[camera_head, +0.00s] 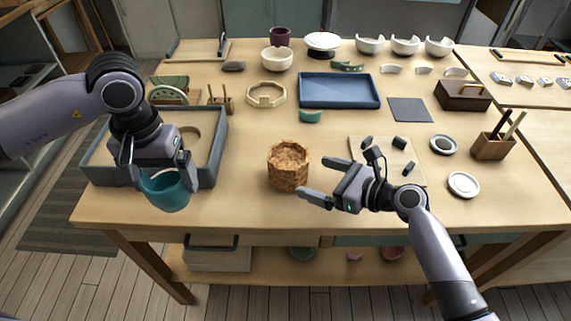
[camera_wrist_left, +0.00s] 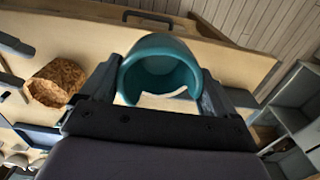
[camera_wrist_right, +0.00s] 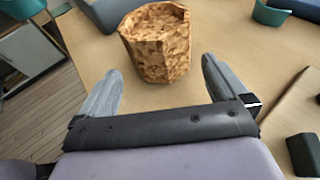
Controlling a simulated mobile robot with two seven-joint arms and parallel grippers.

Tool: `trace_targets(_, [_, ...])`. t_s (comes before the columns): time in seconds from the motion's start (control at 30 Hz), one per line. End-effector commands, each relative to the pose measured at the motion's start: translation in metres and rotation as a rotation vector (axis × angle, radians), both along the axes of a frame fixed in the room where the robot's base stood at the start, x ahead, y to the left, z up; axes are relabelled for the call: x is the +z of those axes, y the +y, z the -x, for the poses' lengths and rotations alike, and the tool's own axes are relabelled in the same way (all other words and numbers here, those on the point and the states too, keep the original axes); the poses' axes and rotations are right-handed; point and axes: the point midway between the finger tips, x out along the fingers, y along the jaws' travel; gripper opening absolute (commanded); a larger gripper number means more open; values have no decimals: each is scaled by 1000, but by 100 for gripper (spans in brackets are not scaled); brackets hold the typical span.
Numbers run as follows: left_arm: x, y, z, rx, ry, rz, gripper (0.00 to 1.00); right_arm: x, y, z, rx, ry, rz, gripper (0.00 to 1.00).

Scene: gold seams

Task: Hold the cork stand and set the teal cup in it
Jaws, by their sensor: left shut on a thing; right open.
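The cork stand (camera_head: 288,170) is a short, mottled brown cylinder upright on the wooden table, near the middle front. In the right wrist view the stand (camera_wrist_right: 158,42) is just beyond the fingertips. My right gripper (camera_head: 318,176) is open and empty, its fingers pointing at the stand from the right, apart from it. My left gripper (camera_head: 164,172) is shut on the teal cup (camera_head: 167,193) and holds it at the table's front left, by the grey tray's corner. In the left wrist view the cup (camera_wrist_left: 160,66) sits between the fingers, its rim broken or notched on one side.
A grey sand tray (camera_head: 100,171) lies at left. A small teal shard (camera_head: 311,116) is behind the stand, and a blue tray (camera_head: 339,90) is farther back. A pale board (camera_head: 410,178) with dark pieces lies right, partly behind my right gripper. Table between cup and stand is clear.

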Motion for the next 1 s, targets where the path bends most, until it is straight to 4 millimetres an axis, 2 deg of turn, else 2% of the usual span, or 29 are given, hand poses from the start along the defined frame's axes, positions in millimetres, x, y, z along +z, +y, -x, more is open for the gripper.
trace_targets(0.03, [-10,0,0,0,-1,0,63,-6,7,-5,1,-3,-1,100])
trace_targets(0.27, [-34,0,0,0,-1,0,63,-16,34,-23,1,-3,-1,100])
trace_targets(0.3, [-30,0,0,0,-2,0,63,-15,38,-26,0,0,-2,100])
trace_targets(0.6, [-34,0,0,0,-1,0,63,-23,59,-41,-1,0,2,100])
trace_targets(0.97, [-35,0,0,0,-1,0,63,-24,62,-42,1,-1,2,100])
trace_targets(1.0, [-35,0,0,0,-1,0,63,-24,62,-42,1,-1,2,94])
